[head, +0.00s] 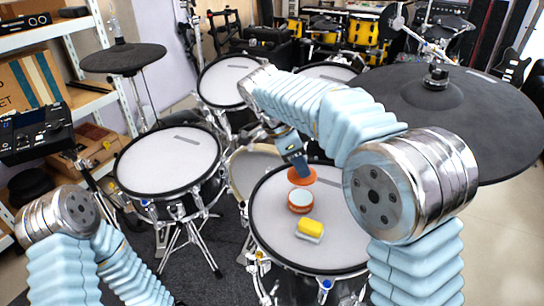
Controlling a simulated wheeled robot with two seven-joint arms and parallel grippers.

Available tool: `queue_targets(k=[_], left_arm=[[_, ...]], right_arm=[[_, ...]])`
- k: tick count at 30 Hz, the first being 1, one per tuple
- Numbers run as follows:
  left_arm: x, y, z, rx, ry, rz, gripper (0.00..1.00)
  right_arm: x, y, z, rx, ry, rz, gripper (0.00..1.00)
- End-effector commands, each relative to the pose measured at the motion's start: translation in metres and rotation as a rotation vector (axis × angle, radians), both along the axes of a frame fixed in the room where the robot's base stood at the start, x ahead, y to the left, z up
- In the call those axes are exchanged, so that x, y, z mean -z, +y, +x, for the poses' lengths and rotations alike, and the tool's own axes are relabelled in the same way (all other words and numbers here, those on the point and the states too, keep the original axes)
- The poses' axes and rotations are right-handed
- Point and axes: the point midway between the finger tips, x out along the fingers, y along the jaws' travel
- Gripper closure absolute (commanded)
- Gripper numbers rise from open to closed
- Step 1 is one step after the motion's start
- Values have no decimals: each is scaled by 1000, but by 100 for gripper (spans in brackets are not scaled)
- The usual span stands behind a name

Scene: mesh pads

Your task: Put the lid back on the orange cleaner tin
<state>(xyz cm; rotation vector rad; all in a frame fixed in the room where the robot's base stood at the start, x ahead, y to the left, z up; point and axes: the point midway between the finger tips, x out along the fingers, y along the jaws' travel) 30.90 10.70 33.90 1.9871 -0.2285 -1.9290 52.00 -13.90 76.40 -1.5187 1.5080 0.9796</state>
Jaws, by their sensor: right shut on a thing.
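The orange cleaner tin (300,201) stands open on the pad of the front drum, its pale round top facing up. Its orange lid (303,176) is just behind and above the tin in the picture, apparently held over the pad. My right gripper (298,165) comes down from the upper left and is shut on the lid. The gap between lid and tin is small and hard to judge. My left arm shows at the lower left, but its gripper is out of view.
A yellow and white sponge (310,229) lies on the same drum pad (345,245), in front of the tin. A dark cymbal pad (450,105) spreads at the right. Another drum (165,162) stands to the left. The pad's front right is clear.

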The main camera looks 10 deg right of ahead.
Motion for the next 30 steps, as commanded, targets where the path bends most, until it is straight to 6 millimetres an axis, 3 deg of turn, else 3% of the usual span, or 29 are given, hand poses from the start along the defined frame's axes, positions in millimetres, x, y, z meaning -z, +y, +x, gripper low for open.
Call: queue_targets(k=[8,22,30], left_arm=[[10,0,0,-1,1,1,57],[49,8,3,-17,-6,13,57],[52,10,4,-21,-8,17,57]], right_arm=[[13,-4,-2,-2,3,1,100],[59,-4,-2,-1,3,1,100],[66,-4,-2,-1,3,1,100]])
